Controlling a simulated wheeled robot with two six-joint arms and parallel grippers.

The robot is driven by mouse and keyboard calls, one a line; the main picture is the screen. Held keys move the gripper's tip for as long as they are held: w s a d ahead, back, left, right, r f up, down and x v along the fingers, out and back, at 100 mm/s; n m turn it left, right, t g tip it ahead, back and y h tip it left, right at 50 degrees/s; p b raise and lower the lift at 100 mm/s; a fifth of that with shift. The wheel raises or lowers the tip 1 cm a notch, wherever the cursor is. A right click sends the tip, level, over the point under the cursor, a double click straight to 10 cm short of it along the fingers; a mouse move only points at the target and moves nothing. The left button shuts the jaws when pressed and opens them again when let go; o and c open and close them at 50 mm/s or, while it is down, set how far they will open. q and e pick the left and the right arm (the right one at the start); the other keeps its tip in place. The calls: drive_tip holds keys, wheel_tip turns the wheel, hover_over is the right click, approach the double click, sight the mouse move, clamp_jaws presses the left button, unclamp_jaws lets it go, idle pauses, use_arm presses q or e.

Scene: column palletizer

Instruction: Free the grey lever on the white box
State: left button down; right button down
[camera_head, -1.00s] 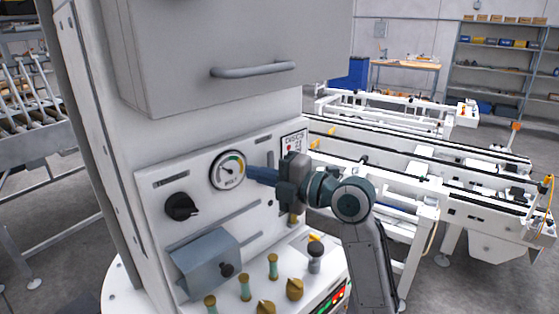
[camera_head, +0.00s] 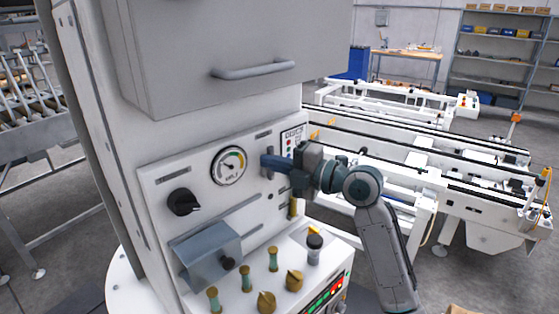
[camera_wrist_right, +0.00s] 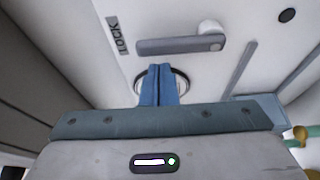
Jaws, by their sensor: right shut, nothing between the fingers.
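The grey lever (camera_wrist_right: 175,46) shows in the right wrist view as a flat bar with a pale round pivot at its right end. Its free end points left, towards the LOCK label (camera_wrist_right: 113,35). My right gripper (camera_wrist_right: 158,70) is shut and empty, its blue fingertips just below the lever in that view, apparently apart from it. In the head view my right gripper (camera_head: 267,161) is in front of the white box's panel (camera_head: 222,202), right of the gauge (camera_head: 229,166), and hides most of the lever. My left gripper is out of view.
A black knob (camera_head: 184,202) and a blue-grey cover (camera_head: 205,255) are left and below on the panel. Several green and brass knobs (camera_head: 273,259) stick out below. A cabinet with a handle (camera_head: 253,69) overhangs above. A white conveyor (camera_head: 485,215) stands to the right.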

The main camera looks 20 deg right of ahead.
drive_tip(key=shift+d+m+b, duration=0.15)
drive_tip(key=shift+m+b, duration=0.15)
drive_tip(key=shift+b, duration=0.1)
drive_tip(key=shift+w+d+m+t+b, duration=0.2)
drive_tip(key=shift+d+m+t+b, duration=0.1)
drive_tip(key=shift+m+b, duration=0.45)
drive_tip(key=shift+d+m+b, duration=0.15)
drive_tip(key=shift+m+b, duration=0.2)
drive_tip(key=shift+b, duration=0.05)
drive_tip(key=shift+w+d+f+m+t+b, duration=0.3)
drive_tip(key=shift+d+m+t+b, duration=0.55)
drive_tip(key=shift+m, duration=0.7)
drive_tip(key=shift+w+d+f+m+t+b, duration=0.2)
drive_tip(key=shift+w+d+m+t+b, duration=0.2)
drive_tip(key=shift+m+b, duration=0.95)
drive_tip(key=shift+w+d+f+m+t+b, duration=0.25)
drive_tip(key=shift+d+m+t+b, duration=0.4)
drive_tip(key=shift+m, duration=1.15)
drive_tip(key=shift+r, duration=0.15)
